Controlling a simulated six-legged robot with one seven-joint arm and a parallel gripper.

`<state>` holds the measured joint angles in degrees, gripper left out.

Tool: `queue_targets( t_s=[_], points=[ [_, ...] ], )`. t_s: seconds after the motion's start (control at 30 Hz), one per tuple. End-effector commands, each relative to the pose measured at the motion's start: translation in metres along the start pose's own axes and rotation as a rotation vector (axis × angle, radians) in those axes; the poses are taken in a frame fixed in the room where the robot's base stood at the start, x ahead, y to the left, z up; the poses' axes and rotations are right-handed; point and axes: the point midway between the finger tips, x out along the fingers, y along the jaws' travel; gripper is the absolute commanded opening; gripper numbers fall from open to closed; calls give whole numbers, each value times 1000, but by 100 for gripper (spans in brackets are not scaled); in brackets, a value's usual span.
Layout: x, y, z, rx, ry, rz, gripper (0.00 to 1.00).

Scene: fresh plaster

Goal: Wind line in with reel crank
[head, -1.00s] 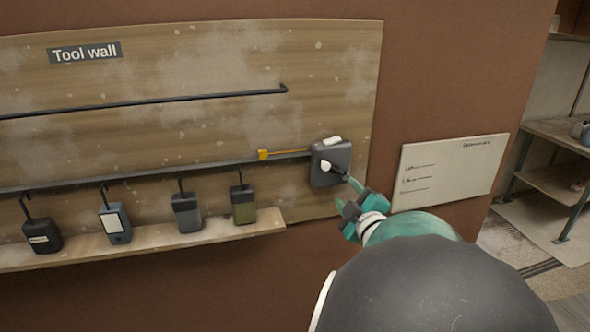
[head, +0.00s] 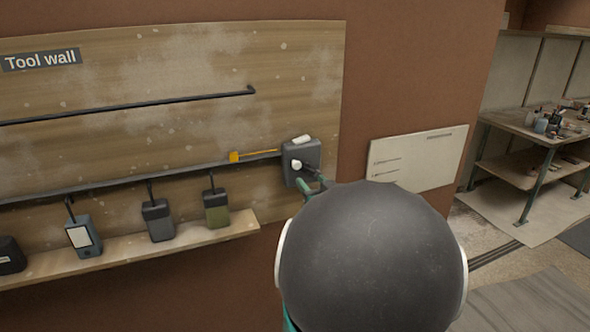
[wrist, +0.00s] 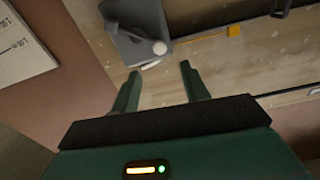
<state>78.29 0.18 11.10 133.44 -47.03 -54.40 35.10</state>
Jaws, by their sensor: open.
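The reel is a dark grey box (head: 313,152) at the right end of the lower rail on the tool wall. It also shows at the top of the wrist view (wrist: 145,15). Its crank has a round white knob (head: 296,164), seen in the wrist view (wrist: 159,47) at the end of a short grey arm. A thin yellow line (head: 262,154) runs left from the reel to a yellow tag (head: 234,157). My gripper (wrist: 160,73) is open and empty, its fingertips either side of and just short of the knob. My arm hides most of it in the head view.
Several hanging devices, including a green one (head: 216,209) and a blue one (head: 83,237), stand along a wooden shelf (head: 160,246) below the rail. A white notice board (head: 415,158) is right of the reel. A workbench (head: 520,125) stands far right beyond open floor.

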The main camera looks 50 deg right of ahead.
Motion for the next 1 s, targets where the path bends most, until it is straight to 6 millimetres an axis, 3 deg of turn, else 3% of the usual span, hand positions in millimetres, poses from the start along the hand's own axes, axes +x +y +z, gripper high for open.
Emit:
queue_targets(
  t_s=[0.2,0.4,0.57,0.83,1.0],
  points=[
    [44,0,1,2,0,-1,45],
    [76,-1,1,0,-1,-1,45],
    [87,-2,0,1,0,0,45],
    [88,-2,0,0,0,0,45],
    [88,-1,0,-1,0,0,12]
  ],
)
